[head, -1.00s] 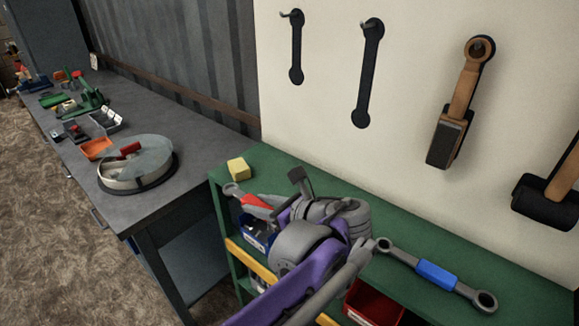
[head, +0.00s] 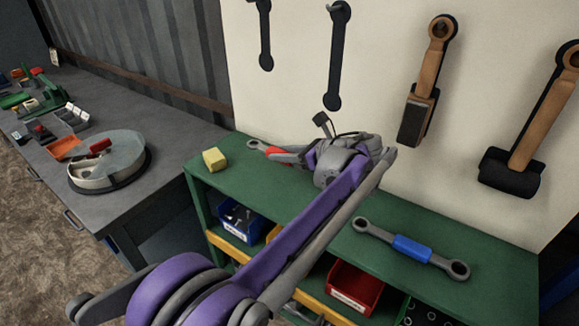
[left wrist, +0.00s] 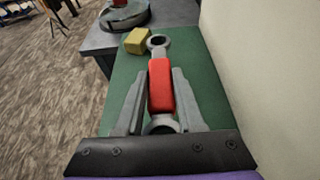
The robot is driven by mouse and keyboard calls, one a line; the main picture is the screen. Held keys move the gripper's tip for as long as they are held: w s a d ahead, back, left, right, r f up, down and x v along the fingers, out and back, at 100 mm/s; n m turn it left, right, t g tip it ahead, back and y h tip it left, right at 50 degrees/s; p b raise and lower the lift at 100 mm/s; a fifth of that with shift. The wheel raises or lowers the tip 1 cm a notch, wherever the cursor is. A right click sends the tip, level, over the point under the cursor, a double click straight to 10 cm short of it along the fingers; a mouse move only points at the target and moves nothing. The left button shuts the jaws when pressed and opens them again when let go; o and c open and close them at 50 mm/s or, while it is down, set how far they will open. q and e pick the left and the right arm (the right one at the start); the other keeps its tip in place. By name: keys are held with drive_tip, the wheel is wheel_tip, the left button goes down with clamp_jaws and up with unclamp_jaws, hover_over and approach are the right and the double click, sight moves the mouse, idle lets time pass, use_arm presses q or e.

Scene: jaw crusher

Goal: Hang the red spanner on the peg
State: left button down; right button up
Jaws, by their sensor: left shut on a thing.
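The red spanner (head: 278,152) has grey ring ends and a red middle. My left gripper (head: 287,153) is shut on its red middle, close to the wall over the green shelf top. In the left wrist view the spanner (left wrist: 160,88) lies lengthwise between the two fingers (left wrist: 161,95), one ring beyond the tips and the other near the palm. The wall has a long black spanner outline (head: 337,60) with a peg (head: 333,7) at its top. A shorter black outline (head: 265,35) is to its left, its top cut by the picture edge. My right gripper is not in view.
On the green shelf (head: 480,285) lie a yellow block (head: 214,159) and a blue-handled spanner (head: 411,248). A hammer (head: 428,80) and a mallet (head: 530,135) hang on the wall to the right. The grey workbench (head: 180,140) stands at left.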

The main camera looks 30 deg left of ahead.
sight(290, 175)
use_arm(q)
drive_tip(key=shift+w, duration=1.1)
drive_tip(key=shift+w+d+f, duration=0.1)
drive_tip(key=shift+w+f, duration=0.05)
drive_tip(key=shift+f, duration=0.4)
drive_tip(key=shift+w+f, duration=0.1)
drive_tip(key=shift+f, duration=0.45)
drive_tip(key=shift+s+f, duration=0.1)
drive_tip(key=shift+f, duration=0.4)
drive_tip(key=shift+w+f, duration=0.2)
drive_tip(key=shift+f, duration=1.5)
drive_tip(key=shift+f, duration=0.2)
drive_tip(key=c, duration=0.5)
unclamp_jaws()
drive_tip(key=shift+b, duration=0.3)
